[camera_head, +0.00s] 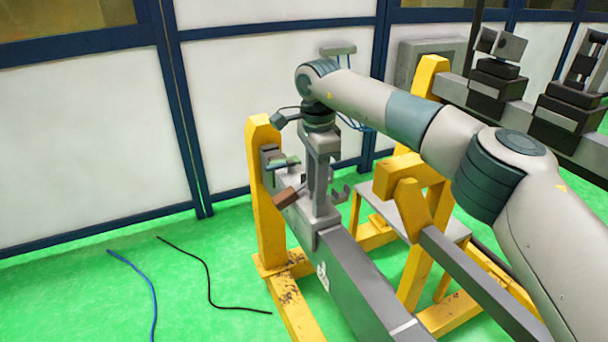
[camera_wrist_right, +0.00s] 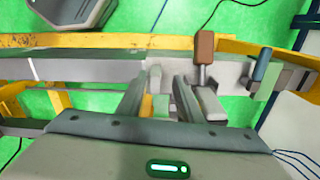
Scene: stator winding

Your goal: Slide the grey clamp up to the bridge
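The grey beam (camera_head: 365,285) runs diagonally away from me, with a lighter grey block (camera_head: 312,222) on its far part. I take this block for the grey clamp; it also shows in the right wrist view (camera_wrist_right: 165,72). My right gripper (camera_head: 318,195) points down onto it. In the wrist view the two fingers (camera_wrist_right: 165,82) stand apart, with a gap between them, reaching over the block. Whether they touch it I cannot tell. I cannot make out clearly which part is the bridge. My left gripper is not in view.
A yellow post (camera_head: 266,190) stands at the beam's far end. More yellow stand parts (camera_head: 410,180) are on the right under my right arm. Cables (camera_head: 207,275) lie on the green floor at left. White wall panels (camera_head: 80,150) close off the back.

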